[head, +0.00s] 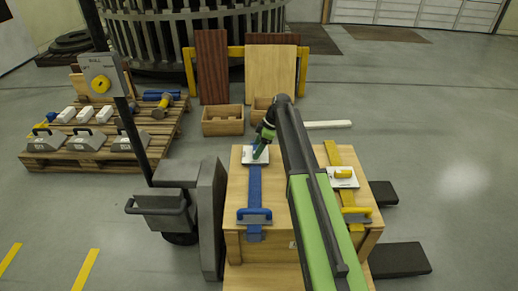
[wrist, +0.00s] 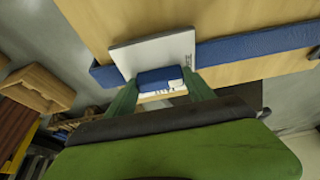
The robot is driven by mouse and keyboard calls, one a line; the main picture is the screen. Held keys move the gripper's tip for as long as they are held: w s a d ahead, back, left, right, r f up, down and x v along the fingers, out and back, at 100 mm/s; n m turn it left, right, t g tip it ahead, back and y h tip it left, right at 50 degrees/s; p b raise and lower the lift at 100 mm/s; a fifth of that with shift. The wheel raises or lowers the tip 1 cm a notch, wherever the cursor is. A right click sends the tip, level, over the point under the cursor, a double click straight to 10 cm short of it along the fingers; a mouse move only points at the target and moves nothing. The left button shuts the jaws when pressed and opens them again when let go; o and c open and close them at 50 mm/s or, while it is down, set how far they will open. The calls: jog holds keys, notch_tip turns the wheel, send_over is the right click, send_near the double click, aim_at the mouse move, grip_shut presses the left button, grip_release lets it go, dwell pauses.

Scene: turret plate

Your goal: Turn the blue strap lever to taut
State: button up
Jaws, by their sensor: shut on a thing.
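The blue strap lever (wrist: 160,77) is a small blue block on a white plate (wrist: 150,55). My gripper (wrist: 161,88) has its two green fingers on either side of the lever, shut on it. In the head view the white plate (head: 250,157) lies at the far end of the blue strap (head: 254,186) on a wooden crate (head: 290,185). My gripper (head: 260,148) reaches down to that plate and mostly hides the lever there. The strap also shows in the wrist view (wrist: 245,45). The lever's exact angle is hard to tell.
A yellow strap (head: 350,195) with its own plate and yellow lever (head: 343,174) lies to the right on the crate. A blue buckle handle (head: 254,214) sits near the front edge. A pallet (head: 65,158) with grey weights stands at left; open floor lies at right.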

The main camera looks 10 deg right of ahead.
jog(key=shift+s, duration=0.1)
jog(key=shift+s+a+m+t, duration=0.1)
jog(key=shift+a+m+t, duration=0.2)
jog(key=shift+m, duration=0.3)
jog(key=m, duration=0.2)
jog(key=m+t+h, duration=0.1)
jog(key=m, duration=0.1)
jog(key=m+t, duration=0.1)
jog(key=m, duration=0.1)
jog(key=shift+s+a, duration=0.15)
jog(key=shift+a, duration=0.1)
jog(key=m+h, duration=0.1)
jog(key=m, duration=0.1)
jog(key=m+t+h, duration=0.1)
jog(key=m, duration=0.2)
jog(key=shift+a, duration=0.15)
jog(key=m+h, duration=0.2)
jog(key=m, duration=0.3)
jog(key=shift+m, duration=0.5)
jog(key=o, duration=1.4)
jog(key=shift+h, duration=0.3)
